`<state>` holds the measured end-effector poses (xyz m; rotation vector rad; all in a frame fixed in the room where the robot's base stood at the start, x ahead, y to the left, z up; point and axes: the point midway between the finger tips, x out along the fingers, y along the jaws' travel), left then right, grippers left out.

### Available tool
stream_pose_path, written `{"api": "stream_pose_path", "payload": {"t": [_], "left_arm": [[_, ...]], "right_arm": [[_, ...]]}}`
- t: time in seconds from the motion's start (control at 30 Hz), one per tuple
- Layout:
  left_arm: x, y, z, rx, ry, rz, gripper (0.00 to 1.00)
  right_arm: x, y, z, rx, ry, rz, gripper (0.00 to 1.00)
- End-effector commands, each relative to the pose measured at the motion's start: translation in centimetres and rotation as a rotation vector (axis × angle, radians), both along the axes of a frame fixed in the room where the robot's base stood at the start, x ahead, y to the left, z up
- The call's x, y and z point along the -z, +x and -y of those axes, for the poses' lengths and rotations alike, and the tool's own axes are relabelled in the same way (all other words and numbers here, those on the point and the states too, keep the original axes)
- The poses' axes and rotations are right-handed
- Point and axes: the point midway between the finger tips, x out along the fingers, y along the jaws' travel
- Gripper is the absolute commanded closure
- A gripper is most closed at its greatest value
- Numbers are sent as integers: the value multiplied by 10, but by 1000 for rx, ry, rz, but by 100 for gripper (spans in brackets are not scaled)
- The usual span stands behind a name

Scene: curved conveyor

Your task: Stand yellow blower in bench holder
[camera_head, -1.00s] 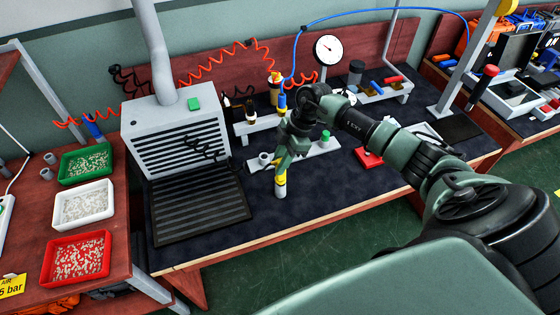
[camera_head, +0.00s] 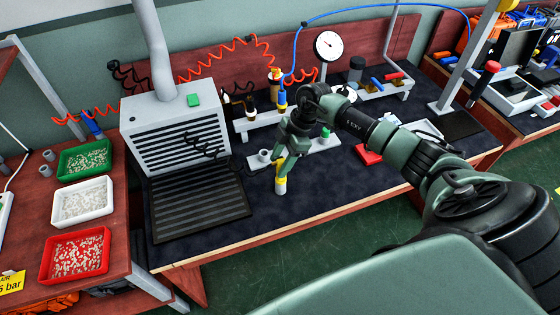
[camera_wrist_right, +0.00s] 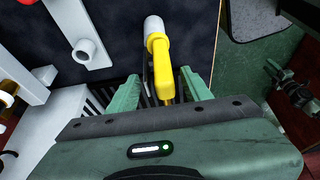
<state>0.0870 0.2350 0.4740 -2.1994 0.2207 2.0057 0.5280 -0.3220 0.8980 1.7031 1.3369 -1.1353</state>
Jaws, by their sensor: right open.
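The yellow blower (camera_head: 281,182) is on the dark bench mat in the head view, with a pale cylindrical lower end. In the right wrist view the yellow blower (camera_wrist_right: 161,52) reaches back between the two green fingers, its pale end pointing away. My right gripper (camera_head: 287,163) is at the blower from above; in the wrist view the right gripper (camera_wrist_right: 160,88) is open, one finger on each side of the yellow part. Contact cannot be told. A pale plate with short round sockets (camera_head: 309,153), possibly the bench holder, lies just behind; it also shows in the wrist view (camera_wrist_right: 98,58). My left gripper is out of view.
A grey slatted extraction box (camera_head: 175,137) with a dark grille (camera_head: 198,203) stands left. A raised tool rack (camera_head: 243,125) and a dial gauge (camera_head: 328,45) are behind. A red block (camera_head: 368,154) lies to the right. The front mat is clear.

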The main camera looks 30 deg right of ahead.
Motion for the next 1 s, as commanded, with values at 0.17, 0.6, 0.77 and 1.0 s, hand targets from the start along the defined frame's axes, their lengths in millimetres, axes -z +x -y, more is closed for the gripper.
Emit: {"api": "stream_pose_path", "payload": {"t": [0.17, 0.6, 0.77, 1.0], "left_arm": [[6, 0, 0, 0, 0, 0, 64], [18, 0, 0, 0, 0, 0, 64], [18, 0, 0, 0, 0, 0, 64], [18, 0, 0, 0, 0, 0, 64]], "right_arm": [[-18, -1, 9, 0, -3, 5, 51], [-71, -6, 29, 1, -1, 3, 51], [-72, -7, 29, 1, 1, 2, 51], [-72, -7, 29, 1, 1, 2, 51]]}}
